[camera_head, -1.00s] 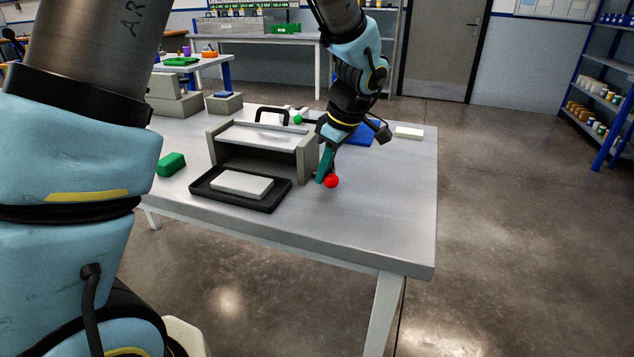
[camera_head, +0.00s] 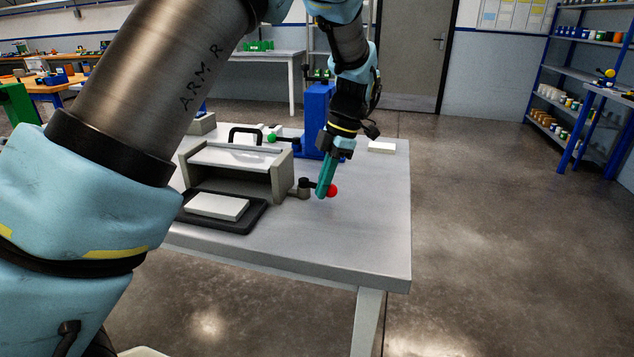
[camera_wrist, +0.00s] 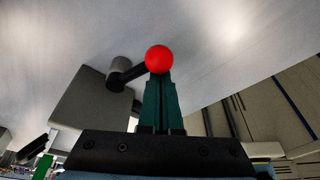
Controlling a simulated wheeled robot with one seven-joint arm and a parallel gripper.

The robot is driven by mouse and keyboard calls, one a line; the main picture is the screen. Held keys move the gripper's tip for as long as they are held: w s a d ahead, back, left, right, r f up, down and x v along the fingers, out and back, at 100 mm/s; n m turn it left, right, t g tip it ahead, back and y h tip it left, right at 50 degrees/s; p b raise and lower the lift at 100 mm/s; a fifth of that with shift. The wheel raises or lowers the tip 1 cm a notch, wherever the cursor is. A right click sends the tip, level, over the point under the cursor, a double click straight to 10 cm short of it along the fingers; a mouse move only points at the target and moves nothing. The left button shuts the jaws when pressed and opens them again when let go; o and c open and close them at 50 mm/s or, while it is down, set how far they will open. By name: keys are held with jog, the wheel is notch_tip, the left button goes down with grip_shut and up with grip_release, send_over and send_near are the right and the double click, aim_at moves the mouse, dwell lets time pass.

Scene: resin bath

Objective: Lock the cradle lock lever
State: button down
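The cradle (camera_head: 282,178) is a grey open-fronted housing with a pale top on the table. At its right side, the lock lever is a short dark arm on a round grey pivot (camera_head: 304,190), ending in a red ball knob (camera_head: 332,191). The lever points right, away from the cradle. My gripper (camera_head: 321,192) points down at the knob, its teal fingers close together. I cannot tell whether the fingers touch the lever.
A dark tray (camera_head: 245,222) with a pale block (camera_head: 216,206) lies before the cradle. A blue post (camera_head: 317,108) stands behind, near a lever with a green knob (camera_head: 271,138). A white block (camera_head: 382,147) lies at the back right. The table's front right is clear.

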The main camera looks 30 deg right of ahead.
jog(key=shift+w+d+p, duration=0.3)
jog(key=shift+d+p, duration=0.15)
jog(key=shift+d, duration=0.3)
dwell(0.3)
